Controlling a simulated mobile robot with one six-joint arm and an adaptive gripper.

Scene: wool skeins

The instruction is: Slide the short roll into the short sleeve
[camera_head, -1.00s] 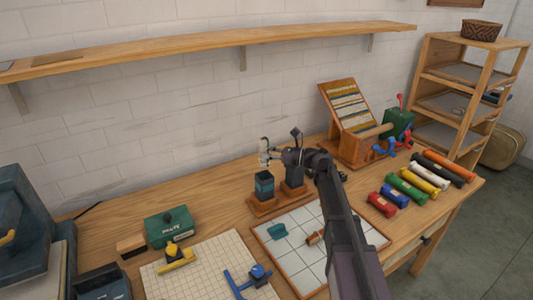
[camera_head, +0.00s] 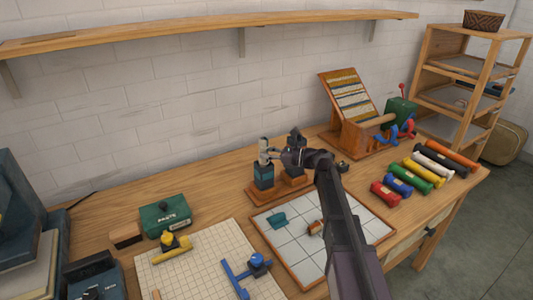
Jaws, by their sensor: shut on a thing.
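My gripper (camera_head: 268,157) is shut on the short roll (camera_head: 264,143), a small pale upright piece whose lower part is hard to make out. It is directly above the short sleeve (camera_head: 264,178), a dark square holder with a teal band on a wooden stand (camera_head: 262,194). The gripper is very close to the sleeve's top; I cannot tell whether the roll's lower end is inside. A second, taller dark holder (camera_head: 295,138) stands to the right on the same stand, partly hidden by my arm.
A tiled board (camera_head: 285,247) with a teal piece (camera_head: 278,220) and a small brown roll (camera_head: 315,228) lies in front. Several coloured rolls (camera_head: 417,175) lie at right. A green box (camera_head: 165,215) and gridded mat (camera_head: 205,255) are at left. A tilted wooden rack (camera_head: 350,105) stands behind right.

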